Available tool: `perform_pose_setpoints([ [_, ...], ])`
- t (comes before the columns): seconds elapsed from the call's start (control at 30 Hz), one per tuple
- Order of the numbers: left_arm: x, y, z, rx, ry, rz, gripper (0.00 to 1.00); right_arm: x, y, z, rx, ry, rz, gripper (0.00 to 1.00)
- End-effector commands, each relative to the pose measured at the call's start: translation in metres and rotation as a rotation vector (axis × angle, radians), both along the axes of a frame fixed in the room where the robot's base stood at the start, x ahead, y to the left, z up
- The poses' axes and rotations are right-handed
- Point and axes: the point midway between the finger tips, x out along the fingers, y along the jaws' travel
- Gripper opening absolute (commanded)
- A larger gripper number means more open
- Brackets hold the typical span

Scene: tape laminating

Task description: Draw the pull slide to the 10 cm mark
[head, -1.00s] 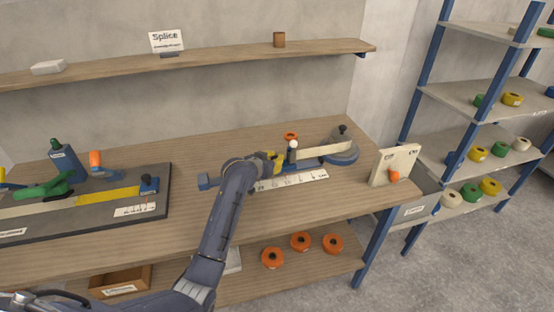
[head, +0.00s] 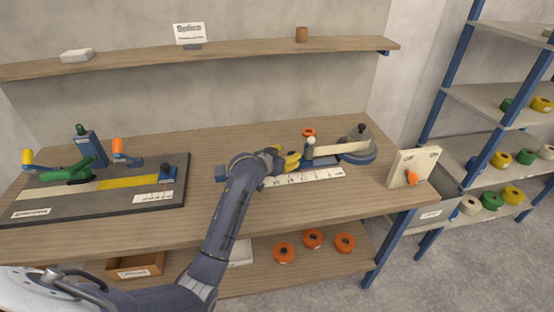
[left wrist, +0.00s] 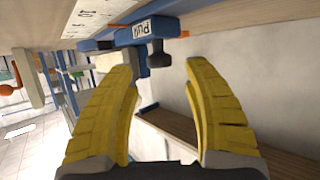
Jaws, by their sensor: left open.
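The pull slide (left wrist: 160,28) is a blue block with a "Pull" label and a dark knob (left wrist: 158,55), upper middle in the left wrist view. In the head view, a blue part with a white ball knob (head: 310,141) sits on the bench behind a white ruler scale (head: 305,178). A pale tape strip (head: 340,150) runs from there to a grey round dispenser (head: 360,140). My left gripper (head: 291,160) has yellow fingers, spread and empty, near the slide; in the left wrist view (left wrist: 160,85) the knob shows between and beyond the fingertips. My right gripper is out of view.
A dark board (head: 120,200) with green and orange tools lies at the bench's left. A pale upright panel with an orange knob (head: 411,178) stands at the right edge. Orange rolls (head: 313,238) lie on the lower shelf.

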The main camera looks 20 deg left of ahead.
Motion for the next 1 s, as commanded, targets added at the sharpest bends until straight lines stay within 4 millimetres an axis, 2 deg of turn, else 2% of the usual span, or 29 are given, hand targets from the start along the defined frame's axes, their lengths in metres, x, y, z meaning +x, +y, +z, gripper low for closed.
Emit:
perform_pose_setpoints([
  [0.2,-0.034,0.008,0.014,0.003,-0.002,0.0,0.5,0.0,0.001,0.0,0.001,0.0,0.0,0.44],
  [0.5,-0.064,0.015,0.028,0.001,-0.002,0.001,0.5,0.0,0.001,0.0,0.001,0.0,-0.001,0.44],
  [0.7,-0.071,0.016,0.031,-0.001,-0.002,0.0,0.5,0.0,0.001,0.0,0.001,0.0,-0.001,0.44],
  [1.0,-0.071,0.016,0.031,-0.001,-0.002,0.0,0.5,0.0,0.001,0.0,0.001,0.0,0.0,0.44],
])
